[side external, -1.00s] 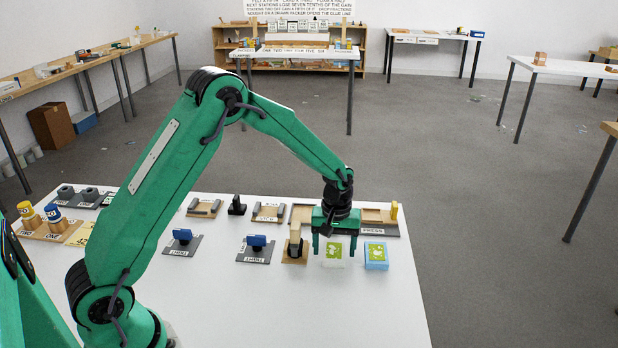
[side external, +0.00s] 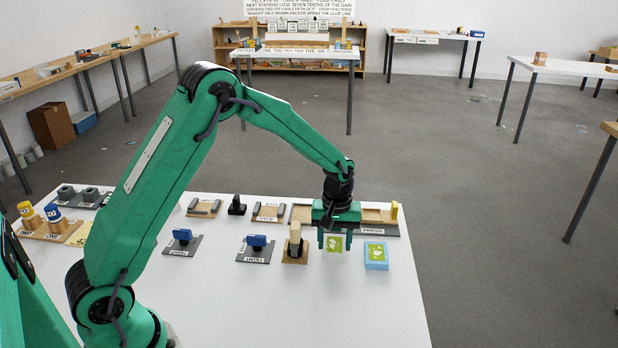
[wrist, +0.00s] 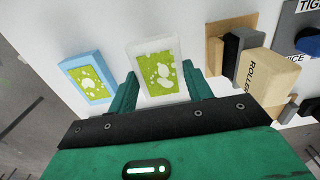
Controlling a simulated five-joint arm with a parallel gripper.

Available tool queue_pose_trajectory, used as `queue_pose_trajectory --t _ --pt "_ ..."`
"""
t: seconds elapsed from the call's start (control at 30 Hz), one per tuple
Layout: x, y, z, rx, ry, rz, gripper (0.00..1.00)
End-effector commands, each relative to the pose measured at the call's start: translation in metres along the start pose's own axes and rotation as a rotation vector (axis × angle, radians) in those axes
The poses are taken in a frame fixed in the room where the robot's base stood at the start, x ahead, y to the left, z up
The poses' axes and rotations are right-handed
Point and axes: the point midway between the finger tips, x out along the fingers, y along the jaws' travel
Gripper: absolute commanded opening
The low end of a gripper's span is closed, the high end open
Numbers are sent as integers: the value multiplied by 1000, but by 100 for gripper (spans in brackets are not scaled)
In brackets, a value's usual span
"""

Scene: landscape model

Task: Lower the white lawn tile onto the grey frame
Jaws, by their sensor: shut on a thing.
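My gripper (side external: 335,243) is shut on the white lawn tile (side external: 335,252), a white-edged tile with a green top and pale blotches. The tile seems to hang a little above the white table. In the wrist view, the white lawn tile (wrist: 157,72) sits between the two green fingers of my gripper (wrist: 160,88). Grey-sided stands with wooden parts, such as one at the back (side external: 268,212), are on the table; I cannot tell which thing is the grey frame.
A blue tile with a similar green top (side external: 376,256) lies just right of my gripper. A wooden roller block (side external: 295,243) stands close on the left. Grey plates with blue parts (side external: 256,248) lie further left. The table's front right is clear.

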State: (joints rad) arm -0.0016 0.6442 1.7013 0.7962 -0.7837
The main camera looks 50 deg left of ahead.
Motion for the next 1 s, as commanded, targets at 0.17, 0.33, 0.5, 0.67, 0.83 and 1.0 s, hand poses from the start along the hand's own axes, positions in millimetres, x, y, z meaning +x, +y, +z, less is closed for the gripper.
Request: queue_pose_trajectory --t 0.17,0.33,0.5,0.67,0.83,1.0 --pt "-8 0 0 0 1 1 37" --pt "-15 0 0 0 1 1 37" --pt "-22 0 0 0 1 1 37" --pt "-29 0 0 0 0 0 37" --pt "-35 0 0 0 1 1 37" --pt "-36 0 0 0 1 1 37"
